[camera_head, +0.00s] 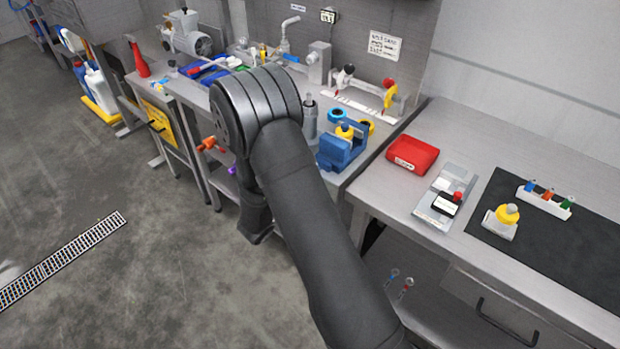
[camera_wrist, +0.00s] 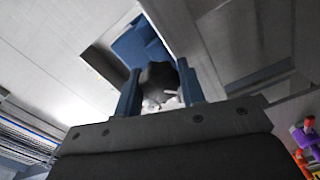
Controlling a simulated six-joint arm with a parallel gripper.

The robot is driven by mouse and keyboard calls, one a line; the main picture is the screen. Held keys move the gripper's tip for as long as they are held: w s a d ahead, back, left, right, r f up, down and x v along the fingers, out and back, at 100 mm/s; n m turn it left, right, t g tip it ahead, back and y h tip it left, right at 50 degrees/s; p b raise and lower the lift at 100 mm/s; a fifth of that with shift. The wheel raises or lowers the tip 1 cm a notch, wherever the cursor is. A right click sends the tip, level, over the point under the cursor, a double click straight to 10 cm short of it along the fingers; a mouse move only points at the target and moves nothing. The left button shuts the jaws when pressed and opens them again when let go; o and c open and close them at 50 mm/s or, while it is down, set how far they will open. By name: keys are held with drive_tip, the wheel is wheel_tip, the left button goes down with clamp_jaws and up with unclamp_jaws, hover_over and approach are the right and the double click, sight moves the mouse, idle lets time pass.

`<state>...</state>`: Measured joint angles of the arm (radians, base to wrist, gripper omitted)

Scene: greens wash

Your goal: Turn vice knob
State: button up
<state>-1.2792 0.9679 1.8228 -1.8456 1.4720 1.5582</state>
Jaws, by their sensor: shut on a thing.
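The blue vice (camera_head: 338,150) stands at the front edge of the steel bench, with a yellow-topped piece (camera_head: 345,130) between its jaws. In the wrist view, part of the blue vice (camera_wrist: 140,46) shows just beyond the fingertips. My gripper (camera_wrist: 158,76) has its two blue fingers closed on either side of a dark rounded knob (camera_wrist: 160,73). The knob's pale lower part (camera_wrist: 158,103) shows close to the palm. In the head view my arm hides the gripper and the knob.
A red bin (camera_head: 412,155) and a grey plate with small parts (camera_head: 437,207) are on the right-hand bench. A dark mat (camera_head: 560,240) lies further right. Orange valve handles (camera_head: 208,144) stick out left of my arm.

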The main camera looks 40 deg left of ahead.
drive_tip(key=shift+m, duration=1.3)
drive_tip(key=o, duration=1)
drive_tip(key=shift+s, duration=8.7)
drive_tip(key=shift+c, duration=0.6)
